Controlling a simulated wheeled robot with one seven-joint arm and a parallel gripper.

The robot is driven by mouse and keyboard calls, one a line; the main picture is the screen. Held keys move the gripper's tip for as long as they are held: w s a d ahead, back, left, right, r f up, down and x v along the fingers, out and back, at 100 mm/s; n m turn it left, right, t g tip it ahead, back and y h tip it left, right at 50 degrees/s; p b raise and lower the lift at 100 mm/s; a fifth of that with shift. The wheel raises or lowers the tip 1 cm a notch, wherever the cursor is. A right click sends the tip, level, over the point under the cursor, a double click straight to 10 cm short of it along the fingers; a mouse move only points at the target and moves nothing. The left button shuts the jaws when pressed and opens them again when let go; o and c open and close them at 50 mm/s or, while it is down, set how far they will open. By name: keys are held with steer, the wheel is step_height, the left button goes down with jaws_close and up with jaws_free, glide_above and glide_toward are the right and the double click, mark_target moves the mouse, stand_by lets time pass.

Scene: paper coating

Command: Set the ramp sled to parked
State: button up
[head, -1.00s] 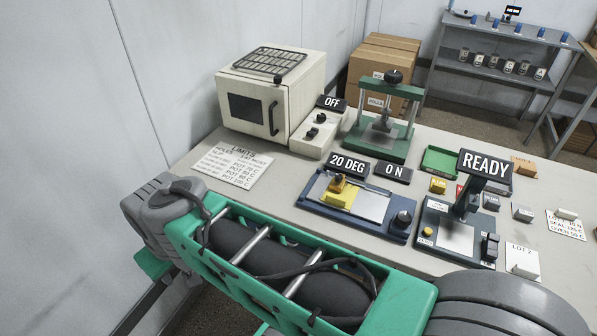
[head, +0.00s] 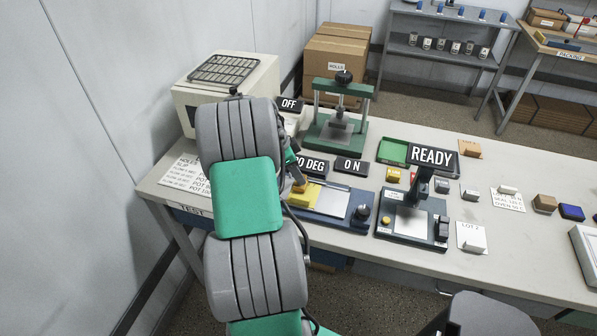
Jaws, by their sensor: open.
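The ramp sled is a yellow block (head: 305,194) with a tan knob on top, at the left end of a blue-framed ramp base (head: 323,219) with a pale plate. My arm hides the left part of this device. A black sign behind it, partly covered, reads "0 DEG" in its visible part, and another sign (head: 351,165) reads "ON". My gripper (head: 295,173) shows only as a small part past the right side of my arm, close to the sled's knob. Whether it touches the knob cannot be told. It is open; its fingers are mostly hidden.
Right of the ramp stands a dark device with a "READY" sign (head: 432,157). Behind are a green press (head: 337,130), a green tray (head: 393,151) and a white oven (head: 185,100) with an "OFF" sign (head: 290,105). Small blocks and cards lie to the right, with bare table between them.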

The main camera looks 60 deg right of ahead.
steer(key=shift+x, duration=0.8)
steer(key=shift+c, duration=0.2)
jaws_close()
steer(key=shift+r, duration=0.1)
stand_by(0.5)
